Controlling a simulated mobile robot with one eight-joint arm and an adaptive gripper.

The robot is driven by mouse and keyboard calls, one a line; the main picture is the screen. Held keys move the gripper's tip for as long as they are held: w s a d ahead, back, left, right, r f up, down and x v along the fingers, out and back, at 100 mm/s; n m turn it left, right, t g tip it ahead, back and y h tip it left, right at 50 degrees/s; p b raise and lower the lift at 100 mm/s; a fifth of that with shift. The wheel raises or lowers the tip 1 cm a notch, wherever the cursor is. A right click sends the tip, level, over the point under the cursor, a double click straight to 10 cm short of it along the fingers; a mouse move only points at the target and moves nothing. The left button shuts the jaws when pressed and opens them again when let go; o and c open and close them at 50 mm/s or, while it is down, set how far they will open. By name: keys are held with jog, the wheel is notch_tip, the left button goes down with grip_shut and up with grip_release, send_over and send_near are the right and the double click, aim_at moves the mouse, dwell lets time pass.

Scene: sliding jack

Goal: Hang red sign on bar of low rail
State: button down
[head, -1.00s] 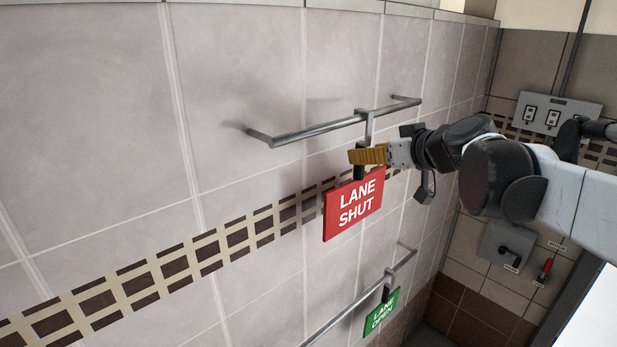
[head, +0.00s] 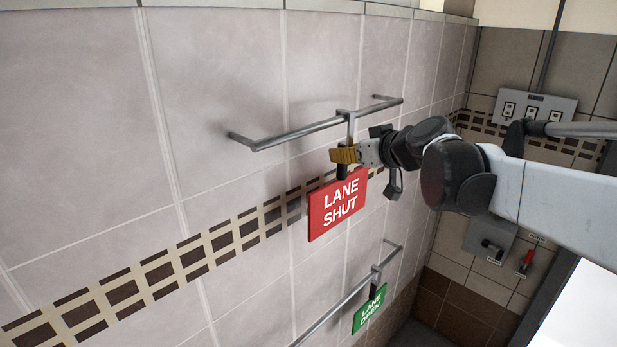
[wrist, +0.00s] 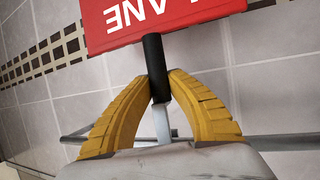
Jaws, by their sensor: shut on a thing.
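The red sign "LANE SHUT" (head: 338,206) hangs below my gripper (head: 345,157), its face towards the room. My gripper's yellow fingers (wrist: 158,100) are shut on the sign's black grip (wrist: 154,62). A grey metal hook (head: 350,128) rises from the grip to the bar of the upper rail (head: 298,133). The hook's top overlaps that bar in the head view; I cannot tell whether it rests on it. The low rail (head: 338,304) is below, with a green sign "LANE OPEN" (head: 369,310) hanging from its bar.
The tiled wall (head: 220,80) is close behind the red sign. A switch panel (head: 535,107), a lever plate (head: 490,240) and a red-handled lever (head: 526,262) are on the far right wall. The upper bar left of the hook is clear.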

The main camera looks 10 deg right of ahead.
aim_at(350, 138)
jog(key=shift+w+r, duration=0.1)
jog(key=shift+r, duration=0.45)
notch_tip(350, 138, up, 2)
jog(key=shift+r+b, duration=0.15)
jog(key=shift+b, duration=0.35)
jog(key=s+d+b, duration=0.1)
jog(key=s+d, duration=0.2)
jog(key=s, duration=0.5)
jog(key=s+d+b, duration=0.1)
jog(key=s+d, duration=0.2)
jog(key=s, duration=0.6)
jog(key=shift+d, duration=0.2)
